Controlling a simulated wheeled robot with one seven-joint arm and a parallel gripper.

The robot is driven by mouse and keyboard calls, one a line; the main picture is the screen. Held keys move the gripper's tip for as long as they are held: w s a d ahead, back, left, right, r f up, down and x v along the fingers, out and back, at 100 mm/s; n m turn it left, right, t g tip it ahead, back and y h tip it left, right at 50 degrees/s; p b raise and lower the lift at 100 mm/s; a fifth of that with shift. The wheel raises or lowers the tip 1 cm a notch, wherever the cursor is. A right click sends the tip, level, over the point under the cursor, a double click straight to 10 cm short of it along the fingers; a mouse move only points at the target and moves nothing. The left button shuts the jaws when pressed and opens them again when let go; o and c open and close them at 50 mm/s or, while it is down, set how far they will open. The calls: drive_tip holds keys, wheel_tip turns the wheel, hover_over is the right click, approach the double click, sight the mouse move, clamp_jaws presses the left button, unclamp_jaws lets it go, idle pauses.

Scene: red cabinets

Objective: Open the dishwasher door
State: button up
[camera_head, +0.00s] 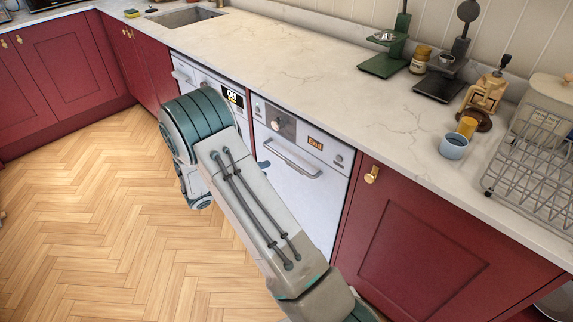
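Two white built-in appliances stand side by side under the counter, and I cannot tell for certain which is the dishwasher. The right one (322,190) has a knob, a small "End" display and a horizontal bar handle (291,160) near its top; its door looks shut. The left one (203,79) has a lit dark display and a handle at its upper left (181,77); my arm covers most of its front. My arm crosses in front of both appliances. My gripper does not show clearly; it seems hidden behind the arm links.
Red cabinets (430,250) flank the appliances at right and far left (60,65). The marble counter (310,75) holds a green scale, jars, a grinder, a blue cup (453,146) and a wire dish rack (530,165). The wooden floor (110,230) at left is clear.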

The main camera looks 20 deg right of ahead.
sight(286, 159)
drive_tip(key=w+d+f+n, duration=0.1)
drive_tip(key=w+d, duration=0.1)
drive_tip(key=d, duration=0.2)
drive_tip(key=w+d+f+n, duration=0.1)
drive_tip(key=w+d+f, duration=0.1)
drive_tip(key=d, duration=0.2)
drive_tip(key=w+d+f+t, duration=0.1)
drive_tip(key=w+d+f, duration=0.1)
drive_tip(key=d, duration=0.2)
drive_tip(key=shift+w+f+n+b, duration=0.1)
drive_tip(key=shift+f+n+b, duration=0.1)
drive_tip(key=shift+n+b, duration=0.15)
drive_tip(key=shift+a, duration=0.1)
clamp_jaws()
